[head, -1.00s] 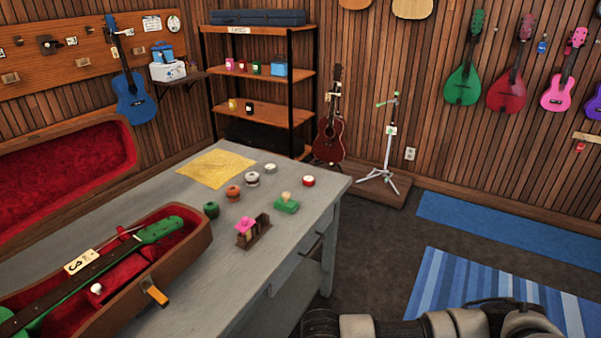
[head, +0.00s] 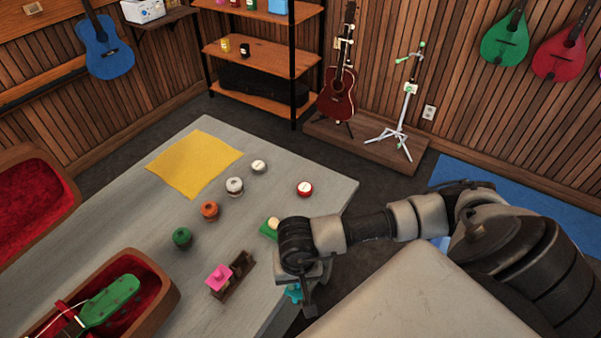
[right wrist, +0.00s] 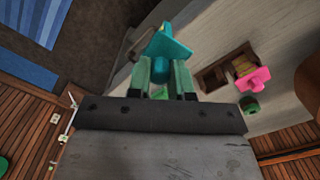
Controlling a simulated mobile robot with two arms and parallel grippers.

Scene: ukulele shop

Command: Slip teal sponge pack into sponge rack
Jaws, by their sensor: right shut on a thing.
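My right gripper (head: 303,294) is over the right edge of the grey table, beside the rack. It is shut on the teal sponge pack (right wrist: 168,44), which sticks out past the fingers (right wrist: 161,78) in the right wrist view. In the head view only a bit of the pack (head: 293,292) shows below the gripper. The brown wooden sponge rack (head: 241,268) stands on the table, left of the gripper, with a pink pack (head: 218,276) at its left end. The rack (right wrist: 214,78) is apart from the teal pack in the right wrist view. My left gripper is not in view.
An open case (head: 160,290) with a green ukulele lies at left.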

